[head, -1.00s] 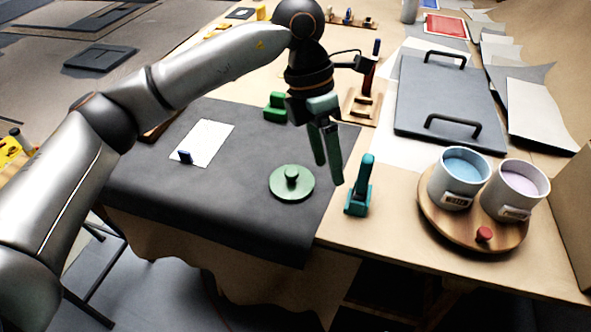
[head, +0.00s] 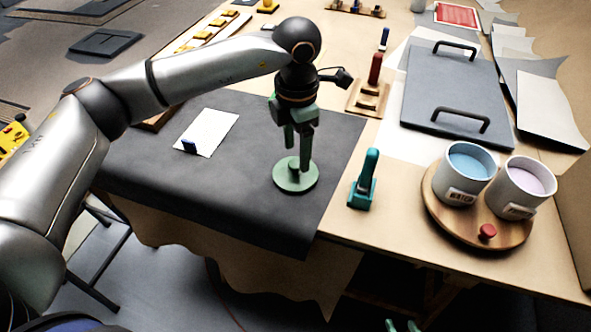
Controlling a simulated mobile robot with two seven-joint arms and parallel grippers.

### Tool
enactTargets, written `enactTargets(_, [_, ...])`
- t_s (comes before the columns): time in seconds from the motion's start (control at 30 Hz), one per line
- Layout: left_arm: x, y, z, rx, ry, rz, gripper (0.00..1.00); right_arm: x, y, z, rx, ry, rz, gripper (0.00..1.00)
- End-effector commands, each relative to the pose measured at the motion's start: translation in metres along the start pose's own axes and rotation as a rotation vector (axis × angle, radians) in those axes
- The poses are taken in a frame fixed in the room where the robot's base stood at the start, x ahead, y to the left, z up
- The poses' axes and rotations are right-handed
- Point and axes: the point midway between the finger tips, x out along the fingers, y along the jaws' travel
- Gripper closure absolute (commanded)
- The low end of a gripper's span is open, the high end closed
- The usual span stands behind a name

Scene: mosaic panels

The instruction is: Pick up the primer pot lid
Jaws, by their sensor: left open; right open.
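The primer pot lid, a round green disc with a small knob (head: 285,183), lies flat on the dark grey mat (head: 230,215) near its right side. My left gripper (head: 298,160) is open and points down over the lid, its fingers at the knob. The fingers partly hide the knob, and I cannot tell whether they touch it. The tips of my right gripper (head: 403,325) just show at the bottom edge, low and away from the lid. The gripper is open.
A teal-handled tool (head: 364,182) stands right of the lid. Two open pots, with blue (head: 466,163) and pale pink (head: 530,177) contents, stand on a round wooden tray (head: 450,222). A grey board with handles (head: 455,90) lies behind. The mat's front is clear.

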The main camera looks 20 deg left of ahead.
Motion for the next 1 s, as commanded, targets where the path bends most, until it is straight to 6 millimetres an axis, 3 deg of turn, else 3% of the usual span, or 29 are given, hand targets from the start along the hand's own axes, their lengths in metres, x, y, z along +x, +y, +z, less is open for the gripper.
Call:
enactTargets(0.2, [0.028, 0.002, -0.002, 0.000, 0.001, -0.002, 0.30, -0.003, 0.001, -0.001, 0.001, -0.003, 0.002, 0.50])
enactTargets(0.47, [0.032, 0.002, -0.001, 0.001, -0.002, -0.001, 0.30, -0.003, 0.001, -0.001, 0.001, -0.003, 0.003, 0.50])
enactTargets(1.0, [0.031, 0.002, -0.001, 0.000, -0.001, -0.001, 0.89, -0.003, 0.001, -0.001, 0.002, -0.004, 0.003, 0.50])
